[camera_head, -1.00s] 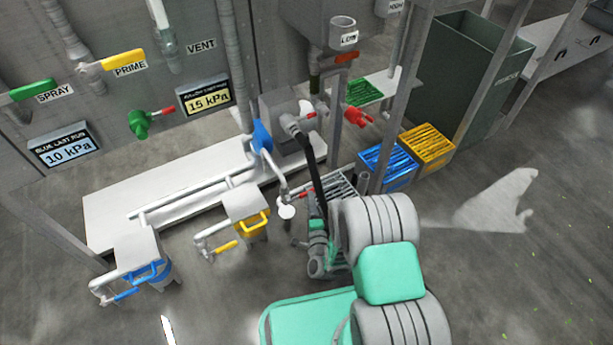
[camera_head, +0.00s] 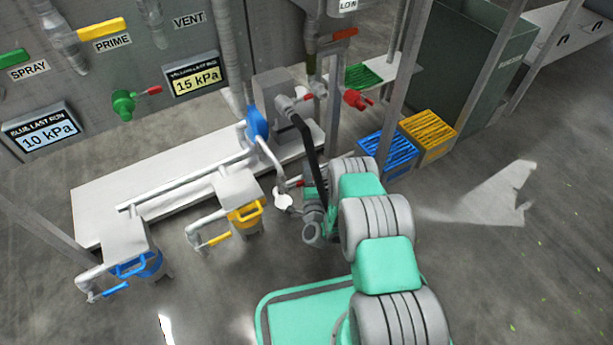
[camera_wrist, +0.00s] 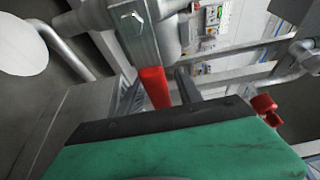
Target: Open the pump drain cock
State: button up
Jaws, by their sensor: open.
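The pump drain cock shows as a short red lever (camera_wrist: 154,88) in the wrist view, below a grey metal pipe body with a bolt. My gripper (camera_wrist: 160,92) is open, with one dark finger on each side of the lever. I cannot tell whether either finger touches it. In the head view the red lever (camera_head: 295,184) shows low beside the blue pump (camera_head: 257,124), just above a white disc (camera_head: 283,201). My arm hides most of my gripper there.
A red valve (camera_head: 356,99) stands above and right of the pump. Blue (camera_head: 388,153) and yellow (camera_head: 430,135) crates sit to the right. White pipes and a yellow-handled filter (camera_head: 246,213) lie to the left. Open floor is at lower right.

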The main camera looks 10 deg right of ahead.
jog(key=shift+c, duration=0.4)
grip_shut()
dwell(1.0)
